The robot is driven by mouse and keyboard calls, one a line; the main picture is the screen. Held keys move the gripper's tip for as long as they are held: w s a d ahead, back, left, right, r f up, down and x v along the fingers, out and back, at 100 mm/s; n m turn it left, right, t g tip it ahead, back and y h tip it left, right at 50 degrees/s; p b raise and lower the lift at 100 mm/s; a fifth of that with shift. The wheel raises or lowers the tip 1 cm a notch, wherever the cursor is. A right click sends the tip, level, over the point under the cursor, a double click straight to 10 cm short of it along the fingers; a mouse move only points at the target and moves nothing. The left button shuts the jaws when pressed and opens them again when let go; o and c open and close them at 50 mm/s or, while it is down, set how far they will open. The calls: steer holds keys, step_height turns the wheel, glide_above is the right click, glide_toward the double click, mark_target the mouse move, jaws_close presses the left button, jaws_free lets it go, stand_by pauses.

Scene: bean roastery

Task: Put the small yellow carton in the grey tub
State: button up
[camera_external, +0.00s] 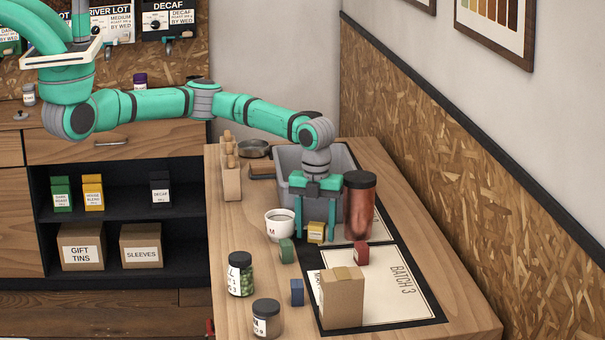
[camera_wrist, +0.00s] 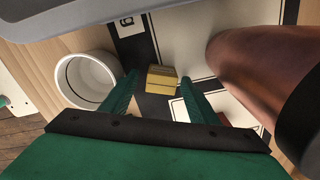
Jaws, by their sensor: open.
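The small yellow carton (camera_external: 316,232) stands on the bench top on a black-bordered mat. In the wrist view the yellow carton (camera_wrist: 161,79) lies just beyond and between my fingertips. My gripper (camera_external: 318,233) points down over it with one finger on each side; the wrist view shows the gripper (camera_wrist: 158,84) open with nothing held. The grey tub (camera_external: 297,174) stands behind my gripper, partly hidden by my wrist. Its grey rim (camera_wrist: 85,22) shows at the top of the wrist view.
A white cup (camera_external: 280,226) is left of the carton, and a tall copper canister (camera_external: 359,210) stands close on the right. Green (camera_external: 287,250), red (camera_external: 361,252) and blue (camera_external: 297,291) small cartons, a brown box (camera_external: 341,298) and two jars stand nearer the front.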

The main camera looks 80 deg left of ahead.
steer(key=shift+d, duration=0.15)
steer(key=c, duration=1.2)
steer(key=shift+r, duration=0.1)
